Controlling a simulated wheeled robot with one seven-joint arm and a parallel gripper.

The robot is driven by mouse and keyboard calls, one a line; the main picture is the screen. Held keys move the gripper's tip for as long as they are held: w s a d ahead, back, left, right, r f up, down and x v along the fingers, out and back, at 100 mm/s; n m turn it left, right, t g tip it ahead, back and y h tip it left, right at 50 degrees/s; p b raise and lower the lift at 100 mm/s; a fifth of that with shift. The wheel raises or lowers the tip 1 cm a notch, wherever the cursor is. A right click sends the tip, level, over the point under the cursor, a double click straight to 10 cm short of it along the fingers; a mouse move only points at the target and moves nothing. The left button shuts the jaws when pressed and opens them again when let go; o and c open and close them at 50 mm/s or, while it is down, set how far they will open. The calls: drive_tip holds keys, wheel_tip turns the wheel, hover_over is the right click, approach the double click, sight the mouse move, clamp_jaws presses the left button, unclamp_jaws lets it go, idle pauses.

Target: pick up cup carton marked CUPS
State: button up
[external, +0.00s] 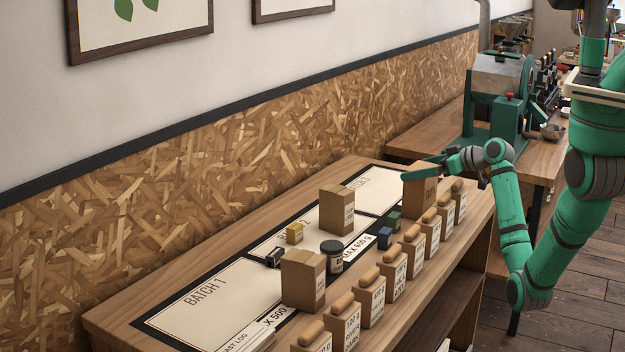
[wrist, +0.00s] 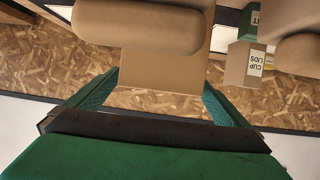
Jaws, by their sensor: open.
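A plain brown carton (external: 420,197) stands at the far end of the bench in the external view, with dark print too small to read. My gripper (external: 425,172) is open at the top of this carton. In the wrist view, a brown carton face (wrist: 165,75) shows between the fingers of my gripper (wrist: 158,92), one finger on each side. Contact cannot be told, and no CUPS marking is legible. Another carton, labelled CUP LIDS (wrist: 243,66), stands to the right in the wrist view.
Brown canisters with rounded lids (external: 412,249) line the bench's front edge; one lid (wrist: 138,26) looms close in the wrist view. Two more cartons (external: 337,210) (external: 303,281), a dark jar (external: 331,257) and small boxes (external: 295,232) stand on the bench. A green roasting machine (external: 492,100) is behind.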

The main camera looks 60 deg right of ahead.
drive_tip(key=c, duration=1.6)
drive_tip(key=shift+c, duration=0.2)
drive_tip(key=shift+r, duration=0.1)
